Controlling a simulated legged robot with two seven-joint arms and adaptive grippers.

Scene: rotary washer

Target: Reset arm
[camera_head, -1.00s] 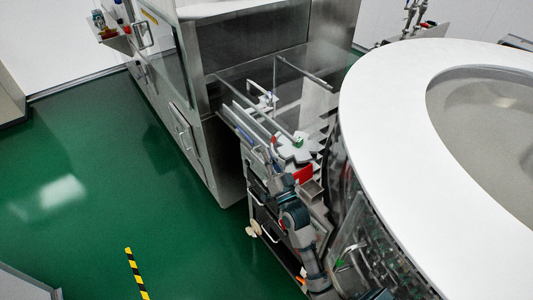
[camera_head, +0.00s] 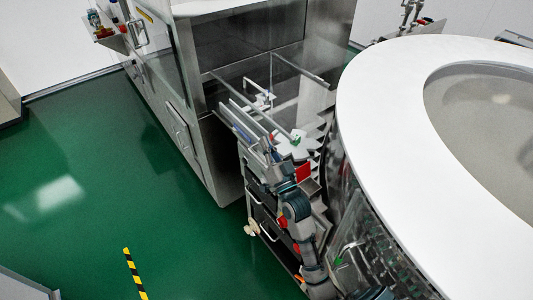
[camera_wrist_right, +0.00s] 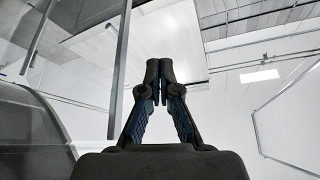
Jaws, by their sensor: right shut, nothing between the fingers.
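My right arm comes in from the bottom of the head view and reaches up beside the machine's rail frame. Its gripper (camera_head: 243,132) is small there and partly lost against the metal rails. In the right wrist view my right gripper (camera_wrist_right: 160,72) is shut, its dark fingertips meeting with nothing between them. It points up toward a white wall and ceiling. My left gripper is not in view.
A big round machine with a white top ring (camera_head: 385,120) stands close on the right. A steel cabinet (camera_head: 225,165) with a clear-walled opening stands behind the arm. A white toothed wheel (camera_head: 290,148) lies by the rails. Green floor (camera_head: 90,190) is free on the left.

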